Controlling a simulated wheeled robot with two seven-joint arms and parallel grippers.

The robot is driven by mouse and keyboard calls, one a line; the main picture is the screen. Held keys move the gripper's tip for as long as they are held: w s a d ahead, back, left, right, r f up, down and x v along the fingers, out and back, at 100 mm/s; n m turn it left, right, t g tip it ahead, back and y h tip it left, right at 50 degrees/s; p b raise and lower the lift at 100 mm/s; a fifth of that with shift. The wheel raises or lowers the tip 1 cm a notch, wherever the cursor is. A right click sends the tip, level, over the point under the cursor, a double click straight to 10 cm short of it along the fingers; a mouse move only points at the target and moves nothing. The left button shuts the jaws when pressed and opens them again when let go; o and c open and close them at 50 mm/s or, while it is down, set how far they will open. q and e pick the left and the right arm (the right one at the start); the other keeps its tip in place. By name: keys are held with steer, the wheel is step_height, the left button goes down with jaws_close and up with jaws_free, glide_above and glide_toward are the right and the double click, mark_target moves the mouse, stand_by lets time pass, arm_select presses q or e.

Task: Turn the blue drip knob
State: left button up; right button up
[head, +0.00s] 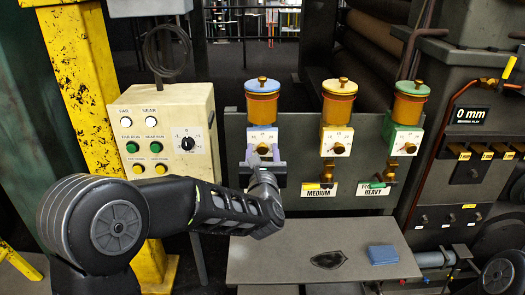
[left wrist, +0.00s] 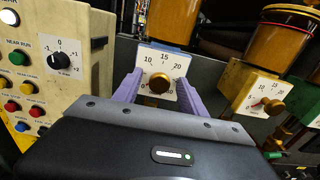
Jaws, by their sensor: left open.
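The blue-topped drip oiler (head: 262,100) is the leftmost of three amber cups on the grey panel. Its brass drip knob (left wrist: 158,82) sits on a white dial plate with numbers; the knob also shows in the head view (head: 263,149). My left gripper (left wrist: 159,79) is open, with one purple finger on each side of the knob. A gap shows between the knob and each finger. In the head view, my left gripper (head: 263,158) is in front of the blue oiler's dial, and my wrist hides what is below it. My right gripper is not in view.
A yellow-topped oiler (head: 337,103) and a green-topped oiler (head: 408,104) stand to the right. A cream control box (head: 165,120) with buttons stands close on the left. A grey shelf (head: 300,260) below holds a blue pad (head: 382,255) and a dark patch.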

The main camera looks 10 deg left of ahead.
arm_select(q)
steer(key=shift+c, duration=0.2)
jaws_close()
stand_by(0.4)
